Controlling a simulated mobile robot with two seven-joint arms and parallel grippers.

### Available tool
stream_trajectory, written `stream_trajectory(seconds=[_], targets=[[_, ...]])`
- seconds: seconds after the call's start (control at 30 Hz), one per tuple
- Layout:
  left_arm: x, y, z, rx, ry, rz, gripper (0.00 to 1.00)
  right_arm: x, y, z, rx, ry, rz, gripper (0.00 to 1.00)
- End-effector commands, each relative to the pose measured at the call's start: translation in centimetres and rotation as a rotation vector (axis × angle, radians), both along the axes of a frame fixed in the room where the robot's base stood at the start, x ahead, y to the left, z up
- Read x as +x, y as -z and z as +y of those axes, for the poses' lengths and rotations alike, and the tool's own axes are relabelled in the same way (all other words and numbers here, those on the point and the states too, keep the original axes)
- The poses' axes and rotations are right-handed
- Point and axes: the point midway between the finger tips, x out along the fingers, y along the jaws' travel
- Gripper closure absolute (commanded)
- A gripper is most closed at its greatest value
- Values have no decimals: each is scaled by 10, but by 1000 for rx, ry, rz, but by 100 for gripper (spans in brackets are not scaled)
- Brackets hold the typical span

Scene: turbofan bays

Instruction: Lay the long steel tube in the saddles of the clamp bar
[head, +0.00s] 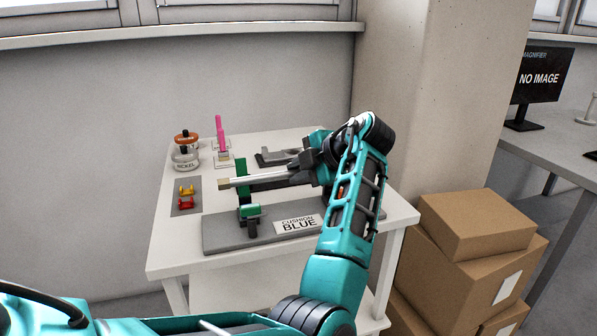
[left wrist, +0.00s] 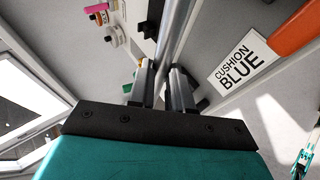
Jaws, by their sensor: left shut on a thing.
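The long steel tube (head: 262,179), with a brass-coloured end at its left, lies roughly level above the clamp bar (head: 218,238). The clamp bar has a grey base, a "CUSHION BLUE" plate and green clamp parts (head: 250,212) near the tube's left part. My left gripper (head: 322,163) is shut on the tube towards its right part. In the left wrist view the tube (left wrist: 174,38) runs between the two fingers. I cannot tell whether the tube touches the saddles; my arm hides the bar's right part. My right gripper is not in view.
The white table (head: 165,262) also holds stacked rings (head: 186,158), a pink upright piece (head: 220,135), a grey pad with yellow and red clips (head: 186,200) and a grey bracket (head: 278,157). Cardboard boxes (head: 470,235) stand right of the table, below a concrete pillar (head: 440,90).

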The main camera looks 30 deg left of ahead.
Motion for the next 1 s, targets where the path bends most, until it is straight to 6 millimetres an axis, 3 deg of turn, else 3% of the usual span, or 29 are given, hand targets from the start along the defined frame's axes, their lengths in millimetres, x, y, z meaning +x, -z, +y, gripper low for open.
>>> stream_trajectory(seconds=[0.53,1.0], targets=[[0,50,0,1,1,1,100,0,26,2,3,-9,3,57],[0,55,0,2,2,0,100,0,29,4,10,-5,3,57]])
